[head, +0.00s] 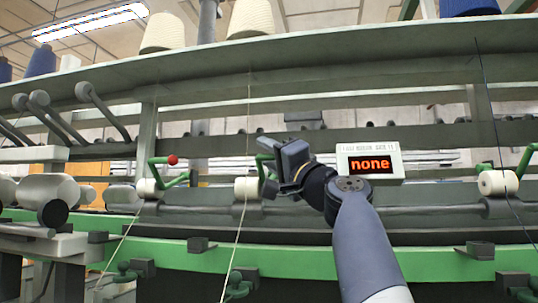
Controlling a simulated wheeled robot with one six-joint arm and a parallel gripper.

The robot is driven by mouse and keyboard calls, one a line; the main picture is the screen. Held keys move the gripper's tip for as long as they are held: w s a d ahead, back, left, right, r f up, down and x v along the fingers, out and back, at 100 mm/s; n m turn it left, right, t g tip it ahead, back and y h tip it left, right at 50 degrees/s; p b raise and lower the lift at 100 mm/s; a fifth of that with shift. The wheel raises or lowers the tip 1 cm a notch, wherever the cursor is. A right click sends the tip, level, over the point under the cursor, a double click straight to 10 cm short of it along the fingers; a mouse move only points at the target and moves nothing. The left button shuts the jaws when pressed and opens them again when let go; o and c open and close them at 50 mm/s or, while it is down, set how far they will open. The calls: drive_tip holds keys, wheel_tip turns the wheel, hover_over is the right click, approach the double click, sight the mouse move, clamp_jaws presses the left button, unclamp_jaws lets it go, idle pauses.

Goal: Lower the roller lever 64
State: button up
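My gripper (284,160) is in the middle of the head view, dark grey, at the end of my arm reaching up from the bottom. It overlaps a green roller lever (262,168) above a white roller (248,187). Whether it touches the lever, and whether its fingers are open or shut, I cannot tell. Another green lever (176,181) with a red ball (172,160) stands to the left, by its own white roller (146,188). A third green lever (524,162) is at the far right by a roller (498,183). No number 64 is readable.
A display box (369,163) reading "none" stands right of my gripper. A green rail (310,263) crosses below, with dark brackets (480,250). White and blue yarn cones sit on the upper shelf (330,57). Thin yarns hang down in front.

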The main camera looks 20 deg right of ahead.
drive_tip(key=b+v, duration=0.3)
drive_tip(key=v, duration=0.7)
drive_tip(key=shift+s, duration=0.4)
drive_tip(key=shift+f, duration=0.1)
